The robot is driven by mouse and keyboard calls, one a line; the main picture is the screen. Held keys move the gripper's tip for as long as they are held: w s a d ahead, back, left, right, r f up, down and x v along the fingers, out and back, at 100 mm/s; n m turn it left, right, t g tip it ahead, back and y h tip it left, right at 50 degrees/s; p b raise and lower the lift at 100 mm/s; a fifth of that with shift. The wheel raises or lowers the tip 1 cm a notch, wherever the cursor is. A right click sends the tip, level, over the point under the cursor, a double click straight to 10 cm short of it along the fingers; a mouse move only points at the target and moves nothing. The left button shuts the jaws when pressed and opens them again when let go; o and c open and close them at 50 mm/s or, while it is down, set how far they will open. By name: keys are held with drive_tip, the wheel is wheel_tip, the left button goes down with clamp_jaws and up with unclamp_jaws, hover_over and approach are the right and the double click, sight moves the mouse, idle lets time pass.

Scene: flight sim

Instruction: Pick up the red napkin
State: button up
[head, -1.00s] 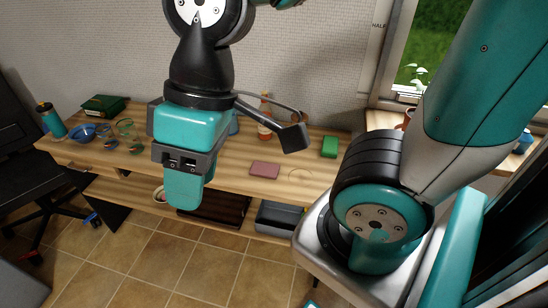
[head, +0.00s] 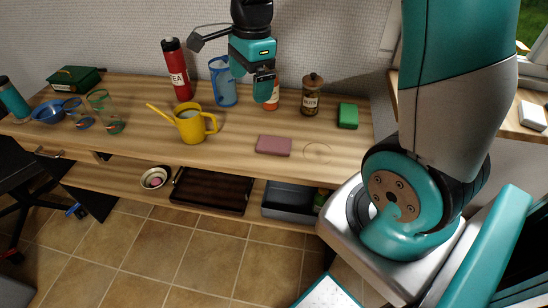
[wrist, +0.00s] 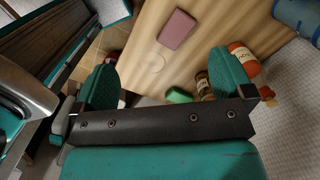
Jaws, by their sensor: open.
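The red napkin (head: 274,145) is a folded, dull pinkish-red rectangle lying flat near the front edge of the wooden table. It also shows in the wrist view (wrist: 177,29), at the top, beyond my fingers. My gripper (head: 265,93) is above the back part of the table, in front of an orange bottle, and apart from the napkin. In the wrist view the two teal fingers (wrist: 168,85) stand wide apart with nothing between them. The napkin is fully in sight.
A yellow watering can (head: 192,126) stands left of the napkin. A brown jar (head: 311,95) and a green block (head: 347,115) are to its right. The table (head: 235,160) is bare around the napkin.

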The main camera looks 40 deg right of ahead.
drive_tip(key=w+d+f+m+b, duration=0.2)
drive_tip(key=w+d+f+m, duration=0.1)
drive_tip(key=d+f+m, duration=0.45)
hover_over(269, 142)
drive_tip(key=shift+m+h, duration=0.4)
drive_tip(key=shift+m, duration=0.05)
drive_tip(key=f, duration=1)
drive_tip(key=shift+s+f, duration=0.2)
drive_tip(key=shift+s, duration=0.05)
drive_tip(key=shift+w+f+p, duration=0.2)
drive_tip(key=shift+f+p, duration=0.2)
drive_tip(key=shift+f, duration=2.65)
drive_tip(key=c, duration=1)
drive_tip(key=shift+r, duration=0.1)
